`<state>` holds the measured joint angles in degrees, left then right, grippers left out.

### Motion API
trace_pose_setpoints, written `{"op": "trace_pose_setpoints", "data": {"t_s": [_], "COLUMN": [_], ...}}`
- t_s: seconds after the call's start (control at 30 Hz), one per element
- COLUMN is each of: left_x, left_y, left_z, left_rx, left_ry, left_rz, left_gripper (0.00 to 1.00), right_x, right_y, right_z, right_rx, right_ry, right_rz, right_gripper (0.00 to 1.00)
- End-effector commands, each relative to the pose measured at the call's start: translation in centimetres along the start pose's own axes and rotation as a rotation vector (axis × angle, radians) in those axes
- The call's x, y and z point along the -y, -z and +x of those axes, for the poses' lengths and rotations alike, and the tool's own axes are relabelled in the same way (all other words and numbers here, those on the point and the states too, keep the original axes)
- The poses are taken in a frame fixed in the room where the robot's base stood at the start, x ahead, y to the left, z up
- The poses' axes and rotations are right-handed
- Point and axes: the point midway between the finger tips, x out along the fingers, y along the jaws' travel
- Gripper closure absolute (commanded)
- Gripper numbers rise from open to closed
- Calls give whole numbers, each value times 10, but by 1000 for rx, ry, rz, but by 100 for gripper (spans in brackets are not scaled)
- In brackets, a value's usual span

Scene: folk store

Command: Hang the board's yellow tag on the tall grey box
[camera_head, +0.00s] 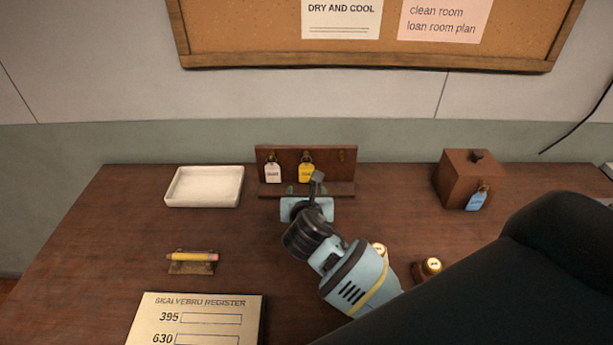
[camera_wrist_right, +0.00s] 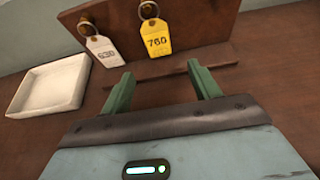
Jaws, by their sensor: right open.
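The yellow tag (camera_head: 306,173) hangs from a hook on the brown wooden board (camera_head: 325,168) at the back of the desk. In the right wrist view the yellow tag (camera_wrist_right: 157,38) reads 760. My right gripper (camera_head: 305,190) is open in front of the board. In the right wrist view its two green fingers (camera_wrist_right: 163,88) are apart with nothing between them, just short of and below the yellow tag. No tall grey box shows; a brown box (camera_head: 461,182) with a blue tag (camera_head: 478,197) on its front stands at the right. My left gripper is not in view.
A white tag (camera_head: 272,174) hangs left of the yellow one; the board's right hook is bare. A white tray (camera_head: 204,187), a pencil (camera_head: 192,256) on a holder and a register (camera_head: 197,322) lie left. Brass-topped round pieces (camera_head: 430,267) stand beside my right arm.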

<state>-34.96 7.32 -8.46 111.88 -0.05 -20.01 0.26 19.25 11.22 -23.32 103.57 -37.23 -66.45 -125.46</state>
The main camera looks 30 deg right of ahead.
Motion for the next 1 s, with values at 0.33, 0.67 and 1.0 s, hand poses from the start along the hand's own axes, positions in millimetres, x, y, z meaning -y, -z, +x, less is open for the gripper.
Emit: {"op": "trace_pose_setpoints", "data": {"t_s": [0.33,0.67,1.0], "left_x": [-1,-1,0], "left_y": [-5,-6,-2], "left_z": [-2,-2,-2], "left_rx": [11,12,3], "left_ry": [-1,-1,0], "left_rz": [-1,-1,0], "left_gripper": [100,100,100], "right_x": [0,0,0], "right_y": [1,0,0], "right_z": [4,45,75], "right_rx": [-1,0,0], "right_ry": [0,1,0], "right_rz": [-1,-1,0], "right_gripper": [38,38,38]}}
